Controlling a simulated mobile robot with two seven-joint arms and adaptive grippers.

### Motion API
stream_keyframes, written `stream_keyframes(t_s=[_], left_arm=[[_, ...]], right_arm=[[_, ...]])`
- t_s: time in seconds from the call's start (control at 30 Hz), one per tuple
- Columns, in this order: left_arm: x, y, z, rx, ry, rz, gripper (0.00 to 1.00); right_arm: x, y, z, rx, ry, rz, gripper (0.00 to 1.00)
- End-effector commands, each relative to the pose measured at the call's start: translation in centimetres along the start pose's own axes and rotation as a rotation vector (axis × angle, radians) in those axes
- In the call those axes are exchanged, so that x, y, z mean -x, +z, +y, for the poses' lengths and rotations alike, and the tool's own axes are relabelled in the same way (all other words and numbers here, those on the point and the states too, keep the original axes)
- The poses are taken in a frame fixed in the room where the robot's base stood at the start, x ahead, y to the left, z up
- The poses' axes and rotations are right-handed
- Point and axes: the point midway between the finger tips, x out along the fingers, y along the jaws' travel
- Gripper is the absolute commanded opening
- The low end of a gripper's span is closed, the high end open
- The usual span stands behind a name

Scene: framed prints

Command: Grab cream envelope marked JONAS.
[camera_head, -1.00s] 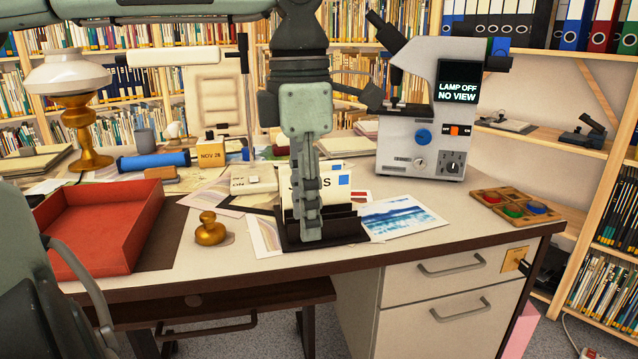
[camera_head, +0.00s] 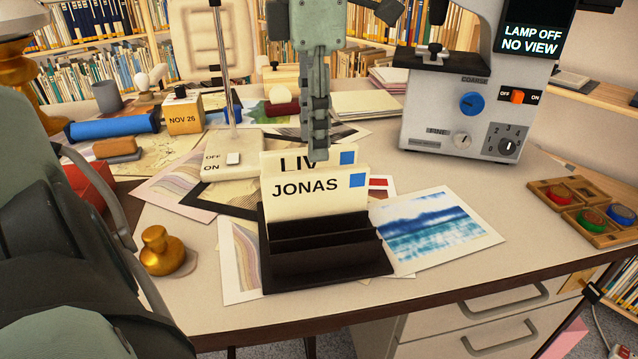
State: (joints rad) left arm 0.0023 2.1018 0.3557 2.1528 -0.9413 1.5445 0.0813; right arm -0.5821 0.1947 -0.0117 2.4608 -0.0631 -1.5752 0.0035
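My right gripper is not in view.
A brass stamp (camera_head: 163,250) stands left of the holder. A blue-and-white print (camera_head: 438,228) lies at its right. Behind are a lamp base (camera_head: 240,170) with a thin pole and a grey instrument (camera_head: 455,110).

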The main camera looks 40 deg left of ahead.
Motion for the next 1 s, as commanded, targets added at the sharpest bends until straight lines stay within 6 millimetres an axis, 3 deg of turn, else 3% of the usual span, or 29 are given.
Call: stream_keyframes(t_s=[0.6,0.87,1.0], left_arm=[[-7.4,0.3,0.1,0.0,-0.003,0.002,0.38],[-7.8,0.3,0.1,0.0,-0.002,0.001,0.38],[-7.7,0.3,0.1,0.0,-0.001,0.001,0.24]], right_arm=[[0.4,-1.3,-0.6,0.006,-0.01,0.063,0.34],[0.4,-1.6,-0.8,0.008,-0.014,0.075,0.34],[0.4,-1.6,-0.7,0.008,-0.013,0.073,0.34]])
